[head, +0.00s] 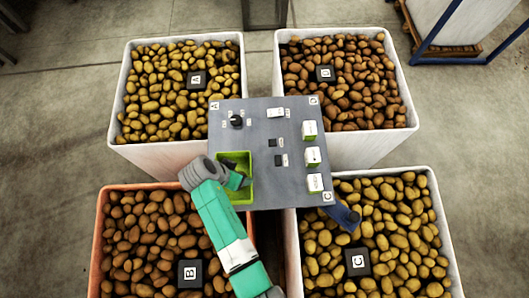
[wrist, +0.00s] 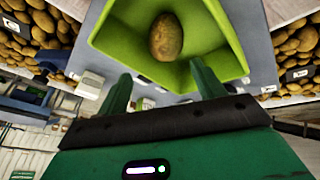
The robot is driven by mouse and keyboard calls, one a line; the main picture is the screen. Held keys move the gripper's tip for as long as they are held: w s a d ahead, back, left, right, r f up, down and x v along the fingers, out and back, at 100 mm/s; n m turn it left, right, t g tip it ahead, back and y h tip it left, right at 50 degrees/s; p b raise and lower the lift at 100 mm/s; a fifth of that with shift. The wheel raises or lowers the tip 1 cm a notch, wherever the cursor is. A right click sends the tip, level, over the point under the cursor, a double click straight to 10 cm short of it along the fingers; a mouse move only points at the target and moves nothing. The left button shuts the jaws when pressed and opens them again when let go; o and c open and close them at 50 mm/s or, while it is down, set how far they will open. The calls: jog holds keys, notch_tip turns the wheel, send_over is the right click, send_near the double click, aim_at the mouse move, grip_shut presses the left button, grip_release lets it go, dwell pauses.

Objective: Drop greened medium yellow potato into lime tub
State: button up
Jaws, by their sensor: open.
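The lime tub (head: 248,196) sits at the lower left of the grey panel in the head view. It fills the upper middle of the wrist view (wrist: 121,24). One brownish-olive potato (wrist: 166,37) shows inside the tub's outline in the wrist view, apart from the fingers. I cannot tell whether it rests on the tub's floor. My gripper (wrist: 161,88) is open with nothing between its fingertips, which point at the tub. In the head view my gripper (head: 236,180) is over the tub and hides part of it, and the potato cannot be made out there.
The grey panel (head: 260,133) carries a knob, small dark blocks and several white-and-green boxes (head: 313,157). Large potato crates labelled A (head: 160,153), D (head: 372,145), B (head: 102,200) and C (head: 292,240) stand around it. A blue piece (head: 345,216) juts over crate C.

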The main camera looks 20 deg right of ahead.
jog(key=v, duration=0.7)
jog(key=shift+r, duration=0.1)
jog(key=w+r+n+t+y+p, duration=0.1)
jog(key=w+r+t, duration=0.25)
jog(key=r, duration=0.45)
jog(key=w+a+r+n+t+y+p, duration=0.15)
jog(key=w+r, duration=0.25)
jog(key=r, duration=0.4)
jog(key=w+r+t+y+p, duration=0.1)
jog(key=w+r+t, duration=0.25)
jog(key=r, duration=0.45)
notch_tip(320, 180, up, 23)
jog(key=d+n+t+p, duration=0.2)
jog(key=n+t, duration=0.1)
jog(key=t, duration=0.3)
jog(key=s+d+r+n+t+y+p, duration=0.1)
jog(key=s+r+t, duration=0.3)
jog(key=s+r, duration=0.3)
jog(key=s+d+r+n+t+p, duration=0.1)
jog(key=s+r+t, duration=0.4)
jog(key=r, duration=1.3)
jog(key=s+n, duration=0.1)
jog(key=s, duration=0.2)
jog(key=shift+d+r+y, duration=0.15)
jog(key=shift+r+y, duration=0.2)
